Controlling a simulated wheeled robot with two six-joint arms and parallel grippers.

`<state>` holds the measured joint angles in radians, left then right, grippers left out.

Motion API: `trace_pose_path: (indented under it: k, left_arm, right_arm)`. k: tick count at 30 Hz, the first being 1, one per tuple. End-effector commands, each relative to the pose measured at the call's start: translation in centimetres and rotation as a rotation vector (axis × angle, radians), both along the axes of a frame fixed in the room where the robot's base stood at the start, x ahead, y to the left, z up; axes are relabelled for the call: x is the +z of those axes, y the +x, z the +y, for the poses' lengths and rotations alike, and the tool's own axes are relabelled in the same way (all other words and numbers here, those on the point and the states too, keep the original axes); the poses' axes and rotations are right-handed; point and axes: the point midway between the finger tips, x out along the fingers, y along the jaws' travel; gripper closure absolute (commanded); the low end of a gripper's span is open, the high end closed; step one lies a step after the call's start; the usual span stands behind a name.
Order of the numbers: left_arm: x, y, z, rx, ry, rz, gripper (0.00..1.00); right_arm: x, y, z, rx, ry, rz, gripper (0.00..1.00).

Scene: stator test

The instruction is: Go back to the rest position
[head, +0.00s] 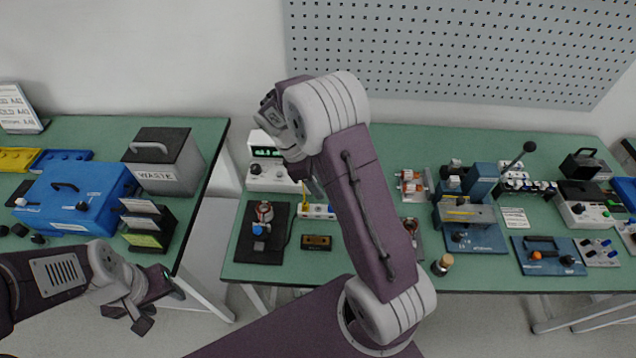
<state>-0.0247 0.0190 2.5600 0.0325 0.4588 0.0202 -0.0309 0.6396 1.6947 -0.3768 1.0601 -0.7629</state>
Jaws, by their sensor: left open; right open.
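My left gripper (158,308) is at the lower left, in front of the left bench's front edge. It is open, with nothing seen between its fingers. My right arm rises through the middle of the head view and bends over toward the bench. My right gripper (311,187) points down near the white meter (272,178) and the black mat (247,245). Its fingers are mostly hidden by the wrist; it is open and I see nothing held. A small round metal part with a blue piece (262,226) lies on the black mat.
The left bench holds a blue box (75,205), a grey WASTE bin (165,165) and a card rack (147,225). The right bench holds a blue press (470,210), a small brush-like cylinder (442,264) and several devices. A gap separates the benches. A pegboard (460,50) hangs behind.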

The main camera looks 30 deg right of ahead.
Motion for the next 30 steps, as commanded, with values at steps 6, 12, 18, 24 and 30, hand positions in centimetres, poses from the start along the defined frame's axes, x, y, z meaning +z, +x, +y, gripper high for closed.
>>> trace_pose_path:
  k: [6, 12, 18, 24, 30]
  left_arm:
    - [0.0, 0.0, 0.0, 0.000, 0.000, 0.000, 0.51]
    - [0.0, 0.0, 0.0, 0.000, 0.000, 0.000, 0.51]
    - [0.0, 0.0, 0.0, 0.000, 0.000, 0.000, 0.51]
    - [0.0, 0.0, 0.0, 0.000, 0.000, 0.000, 0.51]
    - [0.0, 0.0, 0.0, 0.000, 0.000, 0.000, 0.51]
  right_arm:
    - [0.0, 0.0, 0.0, 0.000, 0.000, 0.000, 0.59]
    - [1.0, 0.4, 0.0, -0.001, 0.001, -0.028, 0.59]
    - [5.3, -4.3, 1.7, -0.086, 0.075, -0.138, 0.59]
    - [3.4, -12.0, 6.1, -0.573, 0.225, -0.325, 0.59]
    - [1.3, -12.9, 7.7, -0.997, 0.272, -0.438, 0.59]
